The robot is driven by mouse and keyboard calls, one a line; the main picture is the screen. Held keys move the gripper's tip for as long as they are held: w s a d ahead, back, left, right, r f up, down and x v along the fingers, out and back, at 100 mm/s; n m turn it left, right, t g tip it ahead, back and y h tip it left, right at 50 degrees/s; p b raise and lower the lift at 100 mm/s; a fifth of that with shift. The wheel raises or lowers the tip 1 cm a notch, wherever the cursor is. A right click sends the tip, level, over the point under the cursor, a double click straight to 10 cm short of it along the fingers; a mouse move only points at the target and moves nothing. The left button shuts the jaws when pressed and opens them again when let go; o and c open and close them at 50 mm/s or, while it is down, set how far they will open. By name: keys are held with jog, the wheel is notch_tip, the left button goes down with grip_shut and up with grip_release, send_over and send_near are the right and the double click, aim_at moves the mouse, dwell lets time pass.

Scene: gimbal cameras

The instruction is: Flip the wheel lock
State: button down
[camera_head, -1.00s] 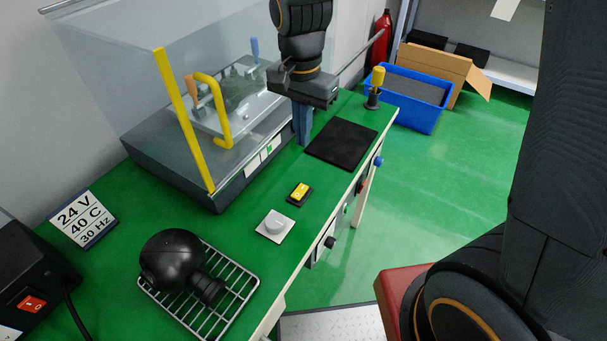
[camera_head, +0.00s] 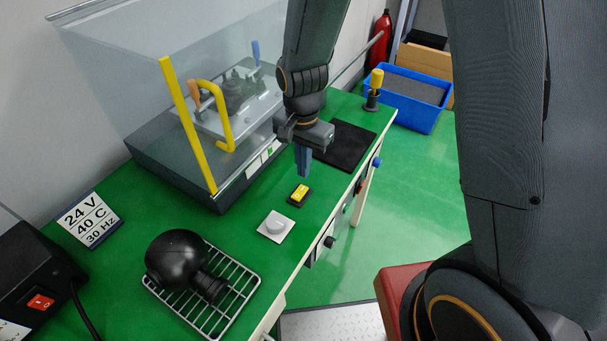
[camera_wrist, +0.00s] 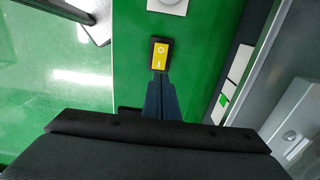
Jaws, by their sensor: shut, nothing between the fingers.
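A small yellow-topped switch (camera_head: 300,191) on a black base sits on the green bench top, near its front edge. It is the likeliest wheel lock, but I cannot read a label on it. It also shows in the wrist view (camera_wrist: 161,53), just past my fingertips. My gripper (camera_head: 304,174) points down with blue fingers shut and empty. It hangs just behind the switch in the head view. In the wrist view the fingertips (camera_wrist: 161,84) line up with the switch's near end; I cannot tell whether they touch it.
A white plate with a round knob (camera_head: 275,226) lies beside the switch. A clear-covered case with a yellow handle (camera_head: 228,130) stands behind left. A black mat (camera_head: 345,146) lies to the right. A black camera-like ball (camera_head: 176,258) rests on a wire rack in front.

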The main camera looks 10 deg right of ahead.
aim_at(301, 189)
jog(key=shift+f+p, duration=0.55)
jog(key=shift+f, duration=1.5)
jog(key=shift+d+f, duration=0.1)
jog(key=shift+f, duration=0.15)
jog(key=shift+s+r, duration=0.1)
jog(key=shift+s+a+r+p, duration=0.35)
jog(key=shift+s+a+p, duration=0.05)
jog(key=shift+a+p, duration=0.05)
